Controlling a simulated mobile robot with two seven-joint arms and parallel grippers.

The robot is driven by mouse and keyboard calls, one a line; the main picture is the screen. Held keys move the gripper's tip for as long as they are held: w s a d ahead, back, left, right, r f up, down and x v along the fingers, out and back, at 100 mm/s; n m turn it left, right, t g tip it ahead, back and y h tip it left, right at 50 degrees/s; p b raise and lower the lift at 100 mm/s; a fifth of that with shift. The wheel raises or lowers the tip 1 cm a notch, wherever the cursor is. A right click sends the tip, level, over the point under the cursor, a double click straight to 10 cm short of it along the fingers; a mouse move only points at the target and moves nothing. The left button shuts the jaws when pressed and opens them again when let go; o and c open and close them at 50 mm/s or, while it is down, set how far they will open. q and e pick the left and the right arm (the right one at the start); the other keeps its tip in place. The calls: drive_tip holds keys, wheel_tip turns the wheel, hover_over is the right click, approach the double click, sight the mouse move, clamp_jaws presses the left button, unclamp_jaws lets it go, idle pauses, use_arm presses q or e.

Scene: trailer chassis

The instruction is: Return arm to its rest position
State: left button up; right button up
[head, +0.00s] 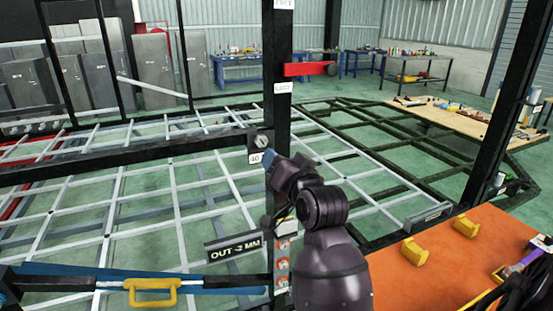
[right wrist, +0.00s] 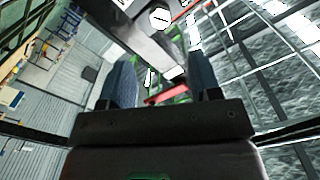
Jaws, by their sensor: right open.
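My right arm rises from the bottom middle of the head view. Its gripper (head: 271,160) is up by the dark upright post (head: 277,80), just below a hex bolt head (head: 262,141) and a "40" label (head: 255,158). I cannot tell whether it touches the post. In the right wrist view the two blue-padded fingers of the right gripper (right wrist: 164,82) stand apart with nothing held between them. A dark beam with a white hex head (right wrist: 159,17) shows beyond them. My left gripper is not in view.
The trailer chassis (head: 110,215) of pale bars fills the left and middle. An "OUT -2 MM" sign (head: 233,249) and a yellow handle (head: 151,292) are low in front. An orange table (head: 450,265) with yellow blocks (head: 466,226) is at right. Another dark post (head: 512,100) stands there.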

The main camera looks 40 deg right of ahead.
drive_tip(key=shift+s, duration=0.1)
idle(0.5)
drive_tip(key=s+a+f+n+y, duration=0.1)
drive_tip(key=a+f+n+y, duration=0.2)
drive_tip(key=f, duration=0.8)
drive_tip(key=s+a+f+n, duration=0.1)
drive_tip(key=a+f+n, duration=0.35)
drive_tip(key=f, duration=0.65)
drive_tip(key=s+f+n+g+y+b, duration=0.1)
drive_tip(key=s+f+g, duration=0.4)
drive_tip(key=s+f, duration=1.2)
drive_tip(key=shift+a+f+n+g, duration=0.15)
drive_tip(key=shift+f+n+g, duration=0.25)
drive_tip(key=shift+f+n, duration=0.2)
